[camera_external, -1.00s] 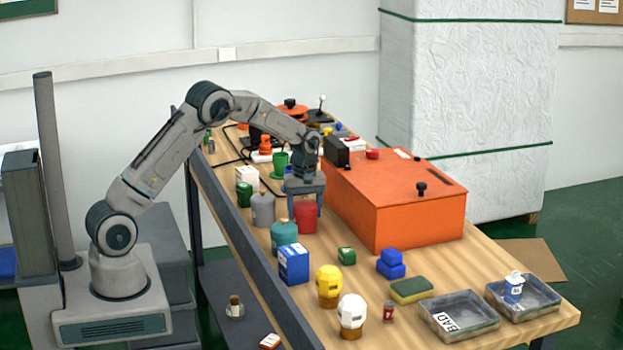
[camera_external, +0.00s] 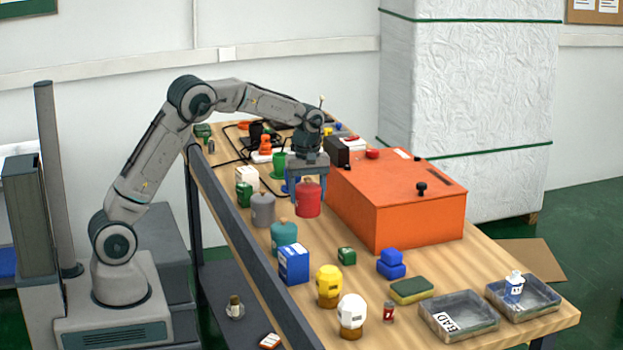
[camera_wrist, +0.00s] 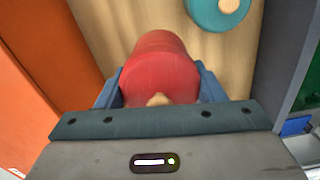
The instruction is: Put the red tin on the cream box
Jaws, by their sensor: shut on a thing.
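The red tin (camera_external: 307,201) is upright between the fingers of my gripper (camera_external: 308,192), which is shut on it. It hangs a little above the table, left of the orange machine. In the wrist view the red tin (camera_wrist: 160,62) fills the space between the blue fingers of my gripper (camera_wrist: 160,90). A pale box that looks like the cream box (camera_external: 246,174) stands further back and to the left of the gripper, behind a green tin (camera_external: 244,194). Its lower part is partly hidden.
A grey jar (camera_external: 263,210) and a teal jar (camera_external: 284,234) stand left of the red tin. The orange machine (camera_external: 405,205) blocks the right side. A green cup (camera_external: 279,163) stands behind. A blue box (camera_external: 293,264) and yellow jar (camera_external: 329,286) are nearer the front.

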